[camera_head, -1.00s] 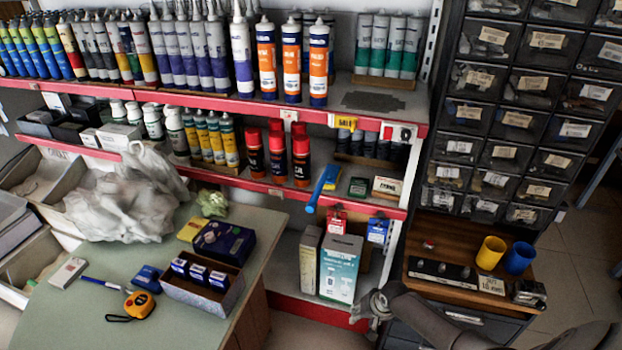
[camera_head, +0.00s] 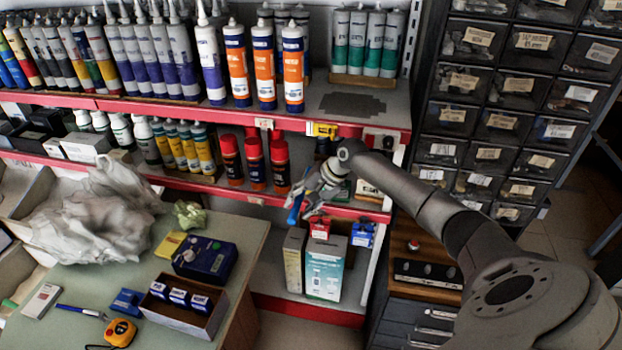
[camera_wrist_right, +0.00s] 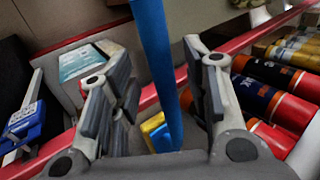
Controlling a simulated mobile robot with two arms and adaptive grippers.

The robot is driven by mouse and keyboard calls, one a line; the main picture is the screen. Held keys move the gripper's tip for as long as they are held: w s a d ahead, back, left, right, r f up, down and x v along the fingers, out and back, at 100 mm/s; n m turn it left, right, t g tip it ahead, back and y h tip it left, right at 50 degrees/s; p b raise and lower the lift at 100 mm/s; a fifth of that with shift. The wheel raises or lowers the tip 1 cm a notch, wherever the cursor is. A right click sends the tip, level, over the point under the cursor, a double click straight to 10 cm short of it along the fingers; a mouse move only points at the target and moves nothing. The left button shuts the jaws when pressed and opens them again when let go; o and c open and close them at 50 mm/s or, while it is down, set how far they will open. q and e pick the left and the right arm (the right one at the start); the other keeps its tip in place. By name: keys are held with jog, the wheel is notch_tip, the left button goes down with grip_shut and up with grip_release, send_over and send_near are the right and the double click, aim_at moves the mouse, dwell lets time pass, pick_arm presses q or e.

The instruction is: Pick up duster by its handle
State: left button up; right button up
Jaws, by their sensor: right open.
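The duster's blue handle (camera_head: 295,208) sticks out over the red edge of the lower shelf in the head view, partly hidden by my right gripper (camera_head: 318,202). In the right wrist view, the long blue handle (camera_wrist_right: 158,75) runs down between the two fingers of my right gripper (camera_wrist_right: 153,70). The fingers are open on either side of it, with gaps visible, and are not closed on it. The duster's head cannot be made out. My left gripper is not in view.
Red-capped cans (camera_head: 255,162) stand on the shelf left of my right gripper. Boxes (camera_head: 325,268) stand on the shelf below it. Small red (camera_head: 319,227) and blue (camera_head: 362,234) packages are close by. A drawer cabinet (camera_head: 500,110) stands at the right.

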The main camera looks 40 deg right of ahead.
jog(key=shift+w+a+f, duration=0.35)
jog(key=shift+f, duration=0.15)
jog(key=shift+w+a+f, duration=0.1)
jog(key=shift+w+f, duration=0.05)
jog(key=shift+f, duration=0.2)
jog(key=c, duration=0.9)
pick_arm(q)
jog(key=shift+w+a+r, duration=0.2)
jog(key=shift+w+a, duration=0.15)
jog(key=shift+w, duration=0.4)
pick_arm(e)
grip_shut()
